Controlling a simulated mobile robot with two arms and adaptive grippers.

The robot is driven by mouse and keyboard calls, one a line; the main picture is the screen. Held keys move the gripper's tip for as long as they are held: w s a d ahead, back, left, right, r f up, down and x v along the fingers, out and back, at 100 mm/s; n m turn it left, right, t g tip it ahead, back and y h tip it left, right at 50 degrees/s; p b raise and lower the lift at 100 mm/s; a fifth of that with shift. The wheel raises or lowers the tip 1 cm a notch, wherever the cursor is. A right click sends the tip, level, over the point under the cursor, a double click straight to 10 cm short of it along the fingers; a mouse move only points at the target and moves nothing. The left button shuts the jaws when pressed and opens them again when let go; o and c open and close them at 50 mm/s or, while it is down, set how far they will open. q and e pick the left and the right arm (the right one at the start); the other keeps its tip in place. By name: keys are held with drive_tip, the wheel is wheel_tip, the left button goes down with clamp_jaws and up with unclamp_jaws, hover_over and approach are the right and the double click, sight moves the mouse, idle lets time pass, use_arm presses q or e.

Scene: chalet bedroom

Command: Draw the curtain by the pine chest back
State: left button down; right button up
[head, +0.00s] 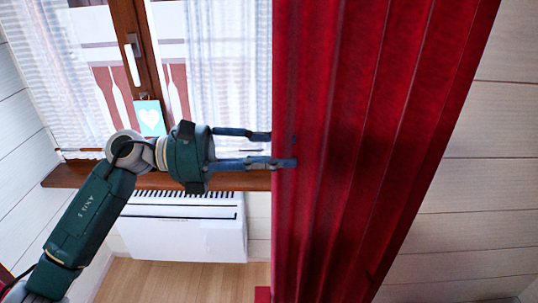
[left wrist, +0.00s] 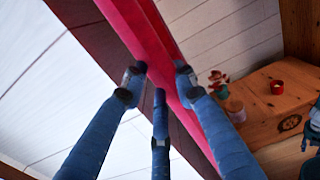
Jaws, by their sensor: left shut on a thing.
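The red curtain (head: 385,130) hangs in folds to the right of the bare part of the window (head: 190,70) in the head view. My left gripper (head: 283,149) reaches in from the left and its blue fingers are at the curtain's left edge. In the left wrist view the curtain (left wrist: 152,42) runs between the fingers of the gripper (left wrist: 160,82), which is shut on its edge. The pine chest (left wrist: 262,108) stands to the right in that view. My right gripper is in neither view.
A brown wooden sill (head: 75,175) runs under the window, with a white heater (head: 185,235) below it. A small card with a heart (head: 150,118) is at the window frame.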

use_arm(q)
drive_tip(key=c, duration=1.3)
unclamp_jaws()
drive_tip(key=shift+c, duration=0.2)
drive_tip(key=shift+a, duration=0.1)
drive_tip(key=a, duration=1.2)
drive_tip(key=shift+w, duration=0.2)
